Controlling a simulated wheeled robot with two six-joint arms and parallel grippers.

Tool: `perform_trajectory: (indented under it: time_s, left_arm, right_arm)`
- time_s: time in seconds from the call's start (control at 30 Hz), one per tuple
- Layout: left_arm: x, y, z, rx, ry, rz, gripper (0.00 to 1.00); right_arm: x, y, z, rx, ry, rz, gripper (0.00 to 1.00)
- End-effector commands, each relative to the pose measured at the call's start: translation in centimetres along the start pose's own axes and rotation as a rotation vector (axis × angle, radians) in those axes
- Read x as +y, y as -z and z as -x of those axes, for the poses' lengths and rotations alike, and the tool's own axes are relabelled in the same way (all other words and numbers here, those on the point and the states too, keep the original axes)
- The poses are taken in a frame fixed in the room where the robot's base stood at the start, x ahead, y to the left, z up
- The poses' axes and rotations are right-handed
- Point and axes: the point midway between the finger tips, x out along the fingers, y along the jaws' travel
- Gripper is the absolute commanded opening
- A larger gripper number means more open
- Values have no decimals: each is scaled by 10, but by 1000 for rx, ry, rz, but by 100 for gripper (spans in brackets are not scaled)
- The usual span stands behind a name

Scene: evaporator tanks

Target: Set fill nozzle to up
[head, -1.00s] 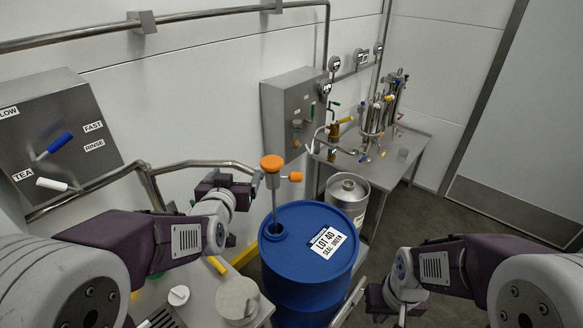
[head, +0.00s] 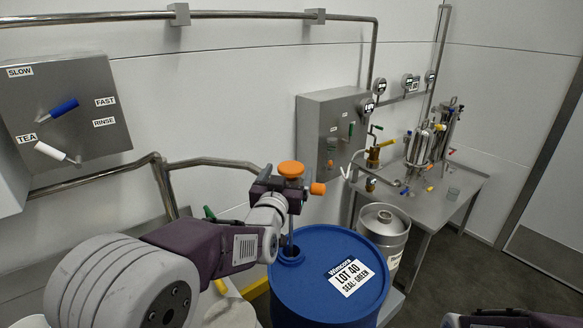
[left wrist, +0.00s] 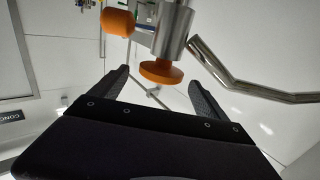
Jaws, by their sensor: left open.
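The fill nozzle appears to be the steel lance with an orange top knob (head: 291,169) and an orange side knob (head: 317,188). Its thin tube runs down to the open bung of the blue drum (head: 345,240). My left gripper (head: 282,188) is at the nozzle's head, just below the top knob in the head view, and partly hides it. In the left wrist view the open fingers (left wrist: 160,88) point toward the nozzle's steel body (left wrist: 172,30), with an orange knob between or just beyond their tips. Contact cannot be told. My right gripper is out of view.
A grey panel with a blue lever (head: 64,108) and a white lever (head: 50,151) is on the left wall. A grey control box (head: 328,130) is behind the nozzle. A steel keg (head: 383,222) stands beside the drum. A bench (head: 455,190) with valves is at the right.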

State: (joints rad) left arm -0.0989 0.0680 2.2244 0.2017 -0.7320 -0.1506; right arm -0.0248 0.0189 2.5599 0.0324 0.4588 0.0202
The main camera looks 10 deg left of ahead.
Motion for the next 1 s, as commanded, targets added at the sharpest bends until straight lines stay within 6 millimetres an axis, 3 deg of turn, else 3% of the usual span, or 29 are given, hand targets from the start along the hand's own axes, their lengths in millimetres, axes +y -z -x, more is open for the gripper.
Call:
perform_trajectory:
  time_s: [0.2,0.53,0.83,1.0]
  left_arm:
    - [0,0,-34,-1,1,0,86]
    - [0,0,-41,0,0,0,86]
    - [0,0,-40,0,0,0,2]
    - [0,3,-40,0,0,0,0]
  right_arm:
    - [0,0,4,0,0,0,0]
    - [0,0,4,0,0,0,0]
    - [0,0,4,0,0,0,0]
    - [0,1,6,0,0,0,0]
